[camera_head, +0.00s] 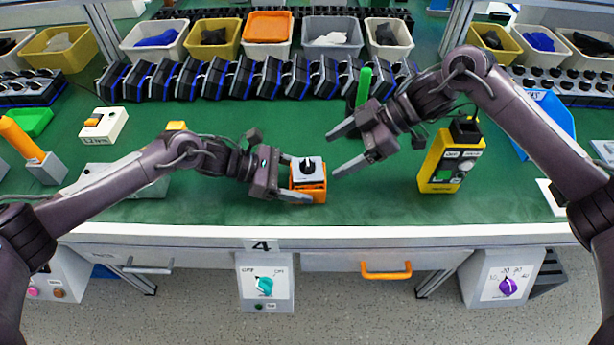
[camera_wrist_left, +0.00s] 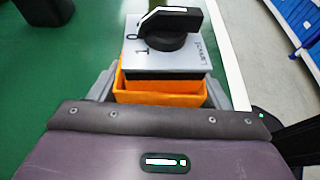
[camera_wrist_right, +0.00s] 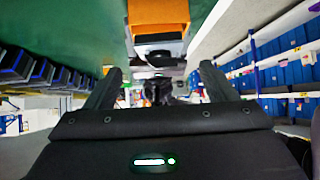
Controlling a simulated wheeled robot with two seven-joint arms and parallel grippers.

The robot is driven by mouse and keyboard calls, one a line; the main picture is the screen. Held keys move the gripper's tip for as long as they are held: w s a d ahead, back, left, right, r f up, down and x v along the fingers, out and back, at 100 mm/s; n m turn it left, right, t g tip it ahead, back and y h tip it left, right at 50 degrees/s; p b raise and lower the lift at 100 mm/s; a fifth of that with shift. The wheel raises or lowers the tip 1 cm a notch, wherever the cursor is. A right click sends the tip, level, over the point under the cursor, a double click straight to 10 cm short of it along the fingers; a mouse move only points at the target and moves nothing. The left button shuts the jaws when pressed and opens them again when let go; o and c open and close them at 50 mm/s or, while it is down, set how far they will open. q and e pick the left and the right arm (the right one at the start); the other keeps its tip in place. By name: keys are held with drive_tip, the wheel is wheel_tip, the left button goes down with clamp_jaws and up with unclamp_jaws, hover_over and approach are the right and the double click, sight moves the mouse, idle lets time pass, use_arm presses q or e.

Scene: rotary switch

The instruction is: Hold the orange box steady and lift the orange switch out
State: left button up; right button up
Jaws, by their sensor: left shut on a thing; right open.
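The orange box (camera_head: 315,195) stands near the front edge of the green table. The switch (camera_head: 308,166) sits in it, with a light grey face and a black knob. My left gripper (camera_head: 300,181) is shut on the orange box from the left. In the left wrist view the orange box (camera_wrist_left: 165,94) is between the fingers, and the switch (camera_wrist_left: 165,48) rises above its rim. My right gripper (camera_head: 340,152) is open and empty, just right of the switch with its fingers pointing left. In the right wrist view the orange box (camera_wrist_right: 158,12) lies beyond the open fingers.
A yellow control box (camera_head: 450,160) stands to the right. A green upright cylinder (camera_head: 364,86) is behind my right gripper. A row of black devices (camera_head: 235,78) and several bins line the back. The green table between the row and the orange box is mostly clear.

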sight(316, 165)
drive_tip(key=shift+x, duration=3.75)
drive_tip(key=c, duration=1)
